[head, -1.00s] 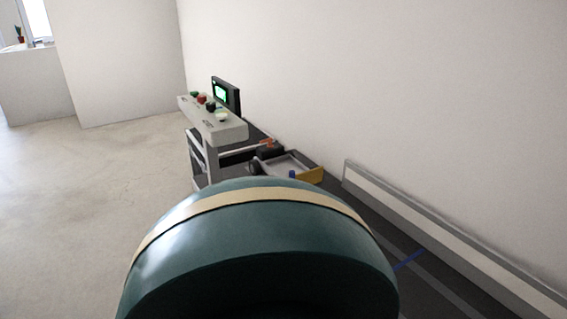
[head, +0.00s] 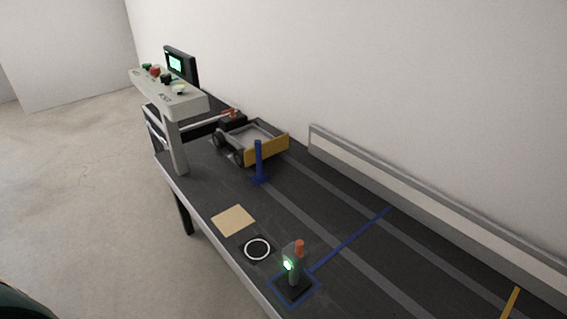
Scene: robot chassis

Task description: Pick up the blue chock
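The blue chock (head: 259,163) appears to be the upright blue piece with a small foot on the dark table, left of centre in the head view. It stands in front of a small wheeled chassis with a yellow end panel (head: 268,149); I cannot tell whether they touch. Neither of my grippers shows in the head view.
A dark table (head: 325,215) with grey stripes and a blue line runs along the wall. A control panel (head: 170,90) stands at its far end. A tan square (head: 233,220), a white ring (head: 257,249) and a small orange-topped post (head: 297,262) are near its front edge.

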